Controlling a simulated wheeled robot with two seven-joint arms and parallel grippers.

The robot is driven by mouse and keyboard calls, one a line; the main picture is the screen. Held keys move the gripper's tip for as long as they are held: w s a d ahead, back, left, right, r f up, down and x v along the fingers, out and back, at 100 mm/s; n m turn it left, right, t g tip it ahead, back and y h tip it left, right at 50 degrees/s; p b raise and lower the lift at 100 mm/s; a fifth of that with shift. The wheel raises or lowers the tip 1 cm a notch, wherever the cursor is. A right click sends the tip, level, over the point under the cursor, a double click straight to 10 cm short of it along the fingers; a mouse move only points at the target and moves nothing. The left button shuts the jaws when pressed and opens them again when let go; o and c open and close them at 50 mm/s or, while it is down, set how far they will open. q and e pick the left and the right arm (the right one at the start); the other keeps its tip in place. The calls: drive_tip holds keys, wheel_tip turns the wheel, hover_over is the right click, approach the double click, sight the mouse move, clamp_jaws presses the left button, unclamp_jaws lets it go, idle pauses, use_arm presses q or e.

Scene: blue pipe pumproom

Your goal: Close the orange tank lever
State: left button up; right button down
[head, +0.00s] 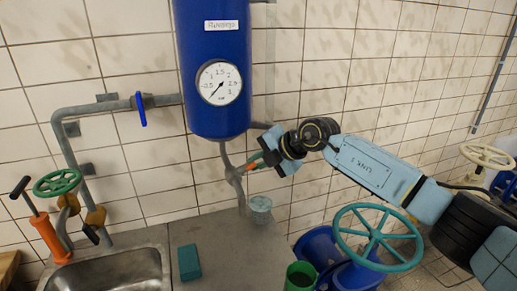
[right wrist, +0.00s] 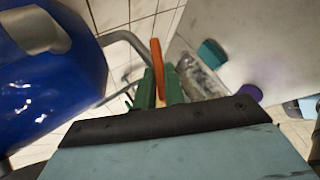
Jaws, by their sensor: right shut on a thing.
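The orange tank lever (head: 255,156) is on the pipe below the blue tank (head: 212,110); only a small part of it shows in the head view. My right gripper (head: 257,162) reaches it from the right. In the right wrist view, the orange lever (right wrist: 157,66) stands up between the green fingers of my right gripper (right wrist: 160,88). The fingers are shut on it. The lever's base is hidden behind the fingers. My left gripper is in neither view.
A grey counter (head: 225,250) holds a green block (head: 189,262) and a small pale cup (head: 260,204). A sink (head: 110,272) is at the left. A green handwheel (head: 378,238) stands below my right arm. A blue-handled valve (head: 140,108) is left of the tank.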

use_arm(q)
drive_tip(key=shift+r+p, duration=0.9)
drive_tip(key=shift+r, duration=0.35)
use_arm(e)
drive_tip(key=shift+r+m+g+h, duration=0.1)
drive_tip(key=shift+m+g+h, duration=0.2)
drive_tip(key=shift+m+h, duration=0.15)
drive_tip(key=c, duration=1.5)
unclamp_jaws()
